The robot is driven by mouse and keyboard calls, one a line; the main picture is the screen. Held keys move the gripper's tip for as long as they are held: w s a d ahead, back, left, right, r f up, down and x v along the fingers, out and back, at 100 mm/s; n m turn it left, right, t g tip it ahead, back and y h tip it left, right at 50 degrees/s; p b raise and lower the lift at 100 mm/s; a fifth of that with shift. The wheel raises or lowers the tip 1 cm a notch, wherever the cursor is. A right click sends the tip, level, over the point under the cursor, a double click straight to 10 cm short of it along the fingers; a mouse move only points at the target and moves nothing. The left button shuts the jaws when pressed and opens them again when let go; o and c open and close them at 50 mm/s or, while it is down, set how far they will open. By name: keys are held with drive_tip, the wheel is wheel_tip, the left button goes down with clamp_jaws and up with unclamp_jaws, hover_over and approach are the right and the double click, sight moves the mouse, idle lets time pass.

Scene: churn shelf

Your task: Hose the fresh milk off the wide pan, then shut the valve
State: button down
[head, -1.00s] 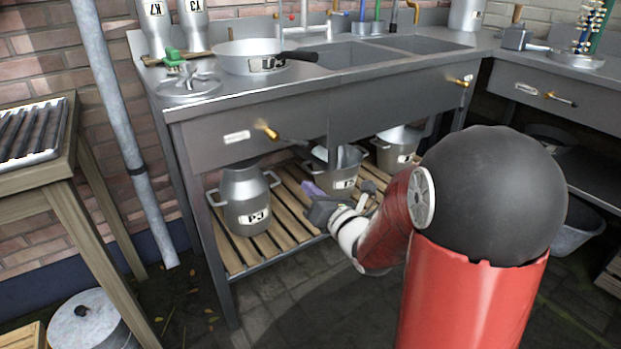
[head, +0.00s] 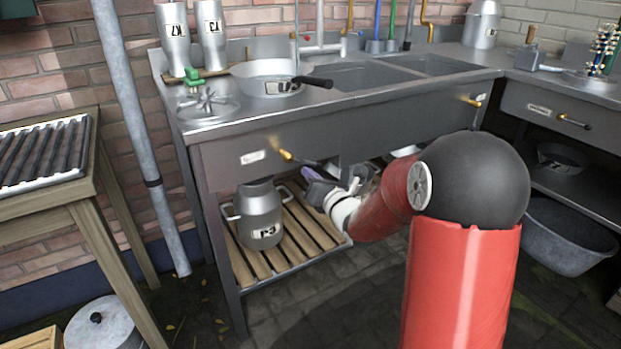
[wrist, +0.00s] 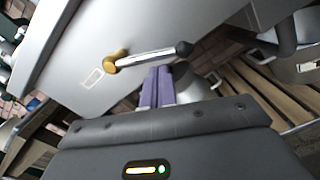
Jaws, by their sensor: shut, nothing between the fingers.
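The wide pan (head: 250,71) with a dark handle stands on the left of the steel counter. I cannot make out milk on it, and no hose is clearly identifiable. A brass-hubbed lever (head: 284,155) sits on the counter's front panel, pointing right; I cannot tell if it is the valve in question. In the wrist view the lever (wrist: 150,57) has a grey shaft and dark tip and lies just beyond my fingertips. My gripper (head: 312,176), with purple fingers, is shut and empty beside the lever's tip. The wrist view shows the shut fingers (wrist: 158,75) close below the shaft; contact is unclear.
A similar brass lever (head: 470,100) is on the panel further right. A lidded churn (head: 260,215) stands on the slatted lower shelf (head: 300,240). A wooden table (head: 60,195) and a grey pipe (head: 140,130) are at left. A grey tub (head: 565,240) sits at lower right.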

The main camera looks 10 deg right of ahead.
drive_tip(key=b, duration=0.2)
drive_tip(key=shift+f+n+b, duration=0.15)
drive_tip(key=shift+n+b, duration=0.15)
drive_tip(key=shift+b, duration=0.05)
drive_tip(key=shift+d+b, duration=0.15)
drive_tip(key=shift+b, duration=0.35)
